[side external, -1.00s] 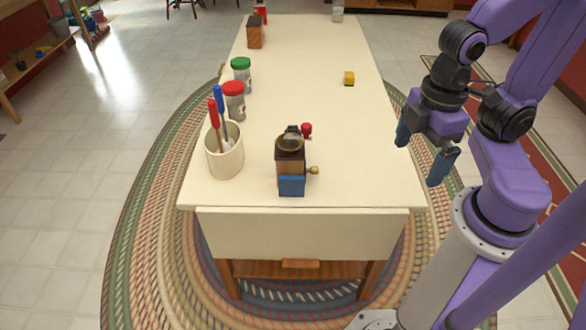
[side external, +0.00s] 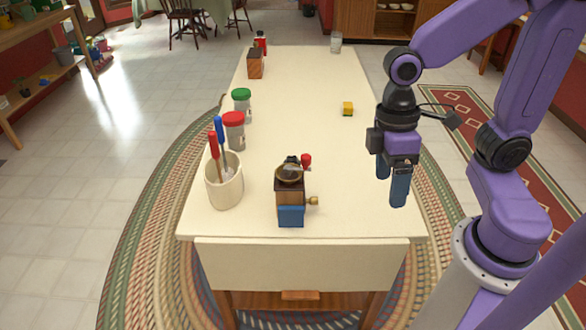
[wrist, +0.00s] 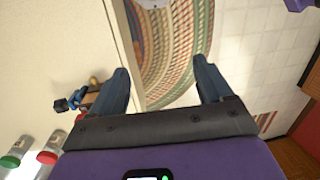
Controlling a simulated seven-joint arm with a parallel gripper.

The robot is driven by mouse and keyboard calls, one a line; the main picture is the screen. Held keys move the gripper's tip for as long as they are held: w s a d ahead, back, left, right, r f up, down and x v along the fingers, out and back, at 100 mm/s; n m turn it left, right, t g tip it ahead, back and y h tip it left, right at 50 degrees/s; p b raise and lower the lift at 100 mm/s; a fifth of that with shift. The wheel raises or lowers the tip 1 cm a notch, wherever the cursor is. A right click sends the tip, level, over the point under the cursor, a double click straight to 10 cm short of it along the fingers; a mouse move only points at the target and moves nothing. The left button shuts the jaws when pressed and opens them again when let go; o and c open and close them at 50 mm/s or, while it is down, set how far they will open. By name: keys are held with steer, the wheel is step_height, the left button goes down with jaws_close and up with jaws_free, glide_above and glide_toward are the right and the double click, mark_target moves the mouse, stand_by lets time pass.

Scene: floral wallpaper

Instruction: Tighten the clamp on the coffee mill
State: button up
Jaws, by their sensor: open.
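The coffee mill (side external: 289,198) stands upright near the table's front edge, with a dark top, a wooden body and a red crank knob (side external: 306,159). A blue block (side external: 291,216) is at its base, and a brass knob (side external: 313,201) sticks out to the right. I cannot tell which part is the clamp. In the wrist view the mill (wrist: 90,97) is at the left, partly hidden behind a finger. My gripper (side external: 391,188) is open and empty, fingers pointing down, over the table's right edge and well right of the mill. It also shows in the wrist view (wrist: 161,70).
A cream crock (side external: 225,187) with red- and blue-handled tools stands left of the mill. Red-lidded (side external: 234,131) and green-lidded (side external: 242,105) jars stand behind it. The tabletop (side external: 350,175) between mill and gripper is clear.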

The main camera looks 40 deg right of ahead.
steer(key=w+f+m+g+y, duration=0.25)
steer(key=w+m, duration=0.25)
steer(key=w, duration=0.7)
steer(key=m+t+y, duration=0.8)
steer(key=m, duration=0.3)
glide_above(293, 162)
steer(key=s+d, duration=0.3)
steer(key=d, duration=1.2)
step_height(293, 162, down, 14)
steer(key=r, duration=0.1)
steer(key=x, duration=1.7)
steer(key=shift+s+a+f, duration=0.1)
steer(key=c, duration=1)
